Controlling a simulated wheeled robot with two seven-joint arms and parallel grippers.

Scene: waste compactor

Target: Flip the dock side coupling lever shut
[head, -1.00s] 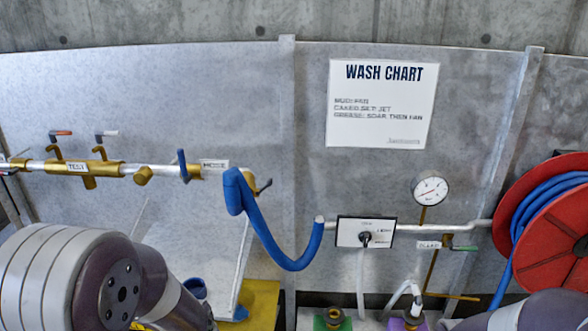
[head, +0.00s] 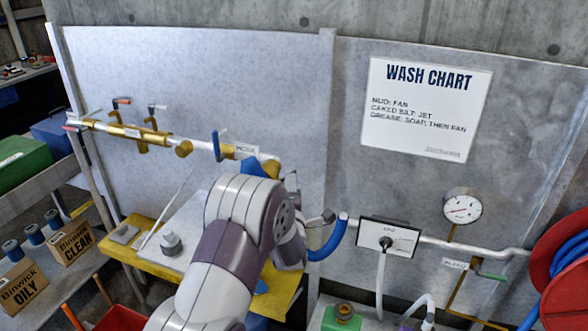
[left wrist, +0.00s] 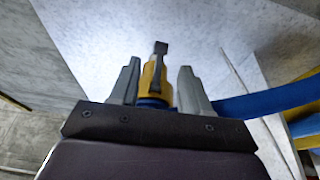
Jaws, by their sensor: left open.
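In the left wrist view a yellow coupling (left wrist: 151,88) with a dark-tipped lever (left wrist: 160,48) shows between my left gripper's (left wrist: 158,69) fingers. The lever stands out past the fingertips. A blue hose (left wrist: 255,103) runs right from behind the right finger. In the head view my left gripper (head: 322,218) is in front of the panel, and my arm hides the coupling and lever. The blue hose (head: 330,240) shows beside it. My right gripper is out of view.
A pipe with yellow fittings (head: 150,136) and a blue upright handle (head: 216,146) runs along the panel at left. A selector box (head: 388,238), a gauge (head: 462,208) and a red hose reel (head: 565,275) are right. A yellow bench (head: 150,262) lies below.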

